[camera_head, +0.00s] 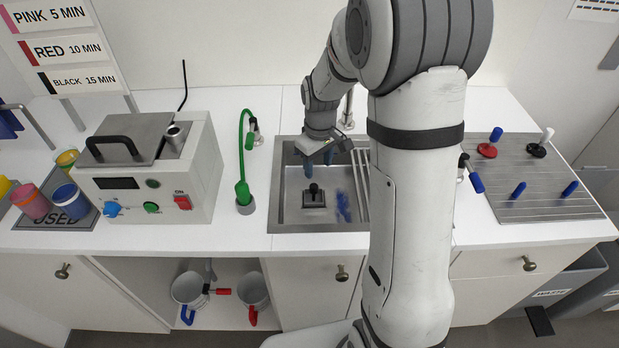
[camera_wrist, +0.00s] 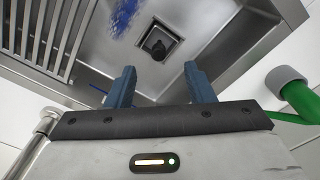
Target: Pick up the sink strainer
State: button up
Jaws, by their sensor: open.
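The sink strainer (camera_head: 314,195) is a dark square piece with an upright black knob. It sits on the floor of the steel sink (camera_head: 290,221), left of the middle. In the wrist view the strainer (camera_wrist: 159,42) shows at the top, ahead of the fingers. My gripper (camera_head: 318,157) is over the back part of the sink, above the strainer and apart from it. In the wrist view my gripper (camera_wrist: 160,84) has its two blue fingers spread with nothing between them.
A blue bristly thing (camera_head: 343,205) lies right of the strainer in the sink. A slatted rack (camera_head: 361,180) covers the sink's right side. A green hose fixture (camera_head: 243,190) stands left of the sink, with a grey machine (camera_head: 155,185) beyond it.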

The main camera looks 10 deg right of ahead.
jog(key=n, duration=0.1)
send_over(314, 185)
jog(key=f, duration=0.4)
jog(key=shift+d+f, duration=0.1)
jog(key=shift+d, duration=0.15)
jog(key=shift+s+a+f+p, duration=0.15)
jog(key=shift+f+p, duration=0.3)
jog(key=shift+f, duration=1.55)
jog(key=shift+a+f+p, duration=0.15)
jog(key=shift+f+p, duration=0.3)
jog(key=shift+f, duration=1.5)
jog(key=shift+c, duration=0.6)
grip_shut()
